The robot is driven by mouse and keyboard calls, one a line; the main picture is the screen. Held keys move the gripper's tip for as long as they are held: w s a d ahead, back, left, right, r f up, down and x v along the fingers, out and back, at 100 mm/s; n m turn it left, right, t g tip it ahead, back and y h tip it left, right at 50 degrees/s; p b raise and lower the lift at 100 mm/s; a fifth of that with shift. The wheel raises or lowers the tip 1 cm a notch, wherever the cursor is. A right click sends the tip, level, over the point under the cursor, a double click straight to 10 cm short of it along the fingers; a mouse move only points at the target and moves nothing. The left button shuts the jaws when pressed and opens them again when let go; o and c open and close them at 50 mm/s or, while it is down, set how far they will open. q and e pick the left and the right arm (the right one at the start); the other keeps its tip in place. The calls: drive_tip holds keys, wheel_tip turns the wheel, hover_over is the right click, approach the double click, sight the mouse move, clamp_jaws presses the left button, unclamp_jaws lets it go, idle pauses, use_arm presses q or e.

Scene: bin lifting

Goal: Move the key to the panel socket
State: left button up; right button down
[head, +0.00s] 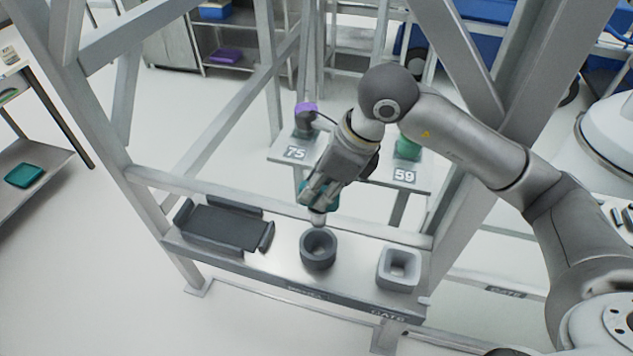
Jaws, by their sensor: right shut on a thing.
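My right gripper (323,190) reaches in from the right and points down over the shelf-like panel (283,262). The tip is just above or at the back rim of a dark round socket (318,252); contact is unclear. A light grey square socket (399,269) stands to its right. My left gripper is not in view.
A dark open cradle (222,229) sits on the panel's left. Grey frame posts (92,120) and beams surround the panel. Behind it, a stand marked 75 and 59 holds a purple-topped item (305,116) and a green item (408,148). A teal tray (25,174) lies on the left shelf.

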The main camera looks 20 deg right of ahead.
sight(319, 226)
drive_tip(key=shift+f+b, duration=0.4)
drive_tip(key=shift+f, duration=0.45)
wheel_tip(319, 226, down, 4)
drive_tip(key=b, duration=0.3)
drive_tip(key=shift+w+f, duration=0.1)
drive_tip(key=shift+f, duration=0.1)
drive_tip(key=shift+f+b, duration=0.4)
drive_tip(key=shift+b, duration=0.05)
use_arm(q)
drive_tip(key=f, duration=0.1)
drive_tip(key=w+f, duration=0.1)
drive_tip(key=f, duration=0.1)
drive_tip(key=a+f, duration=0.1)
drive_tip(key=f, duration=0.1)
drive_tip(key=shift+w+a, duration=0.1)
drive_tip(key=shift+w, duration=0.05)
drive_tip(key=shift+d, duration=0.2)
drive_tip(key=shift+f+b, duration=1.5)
drive_tip(key=shift+b, duration=0.05)
use_arm(e)
drive_tip(key=shift+f, duration=1.1)
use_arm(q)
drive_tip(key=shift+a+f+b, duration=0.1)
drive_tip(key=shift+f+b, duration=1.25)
use_arm(e)
drive_tip(key=shift+f, duration=1.3)
drive_tip(key=c, duration=1.1)
unclamp_jaws()
